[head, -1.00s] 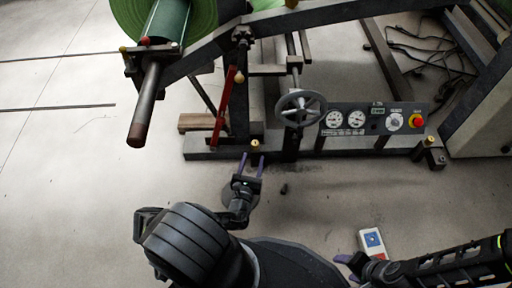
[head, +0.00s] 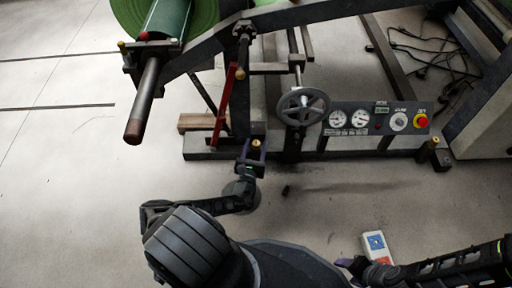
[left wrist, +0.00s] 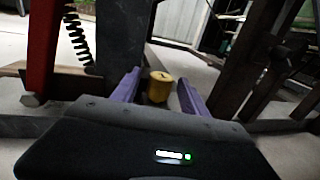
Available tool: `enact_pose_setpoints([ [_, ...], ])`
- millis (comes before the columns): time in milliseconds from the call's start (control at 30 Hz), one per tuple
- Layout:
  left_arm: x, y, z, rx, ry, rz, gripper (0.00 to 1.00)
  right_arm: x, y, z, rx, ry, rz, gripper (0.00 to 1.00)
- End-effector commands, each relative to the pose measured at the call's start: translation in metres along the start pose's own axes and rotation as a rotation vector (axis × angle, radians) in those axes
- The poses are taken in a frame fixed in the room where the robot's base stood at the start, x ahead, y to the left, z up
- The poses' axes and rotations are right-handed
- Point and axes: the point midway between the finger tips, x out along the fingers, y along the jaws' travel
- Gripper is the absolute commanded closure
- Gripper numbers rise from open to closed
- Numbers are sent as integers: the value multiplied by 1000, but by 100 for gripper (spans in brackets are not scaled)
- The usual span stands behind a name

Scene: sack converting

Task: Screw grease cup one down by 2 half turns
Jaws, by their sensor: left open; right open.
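My left gripper (head: 253,152) is at this cup, open, with a purple finger on either side. In the left wrist view the yellow cup (left wrist: 159,88) stands upright between the two open fingers (left wrist: 158,92), with a gap visible on the right; contact on the left is unclear. A second brass cup (head: 434,141) is at the right end of the beam. My right gripper (head: 350,263) is open and empty, low in the picture.
A grey handwheel (head: 302,106) and a gauge panel (head: 375,119) with a red button stand right of the cup. A red lever (head: 224,108) rises close on its left. A white box with blue and red buttons (head: 376,246) lies on the floor.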

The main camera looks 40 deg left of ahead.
Motion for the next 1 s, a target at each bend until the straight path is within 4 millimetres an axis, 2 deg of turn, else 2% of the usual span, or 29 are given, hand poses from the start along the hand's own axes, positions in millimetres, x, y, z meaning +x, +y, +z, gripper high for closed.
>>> enact_pose_setpoints([
  [100,6,0,0,-1,0,0,48,3,1,0,0,2,0,43],
  [367,6,0,0,-1,1,0,50,2,1,-1,0,3,0,43],
  [1000,6,0,0,-1,0,0,100,2,1,0,0,2,0,43],
])
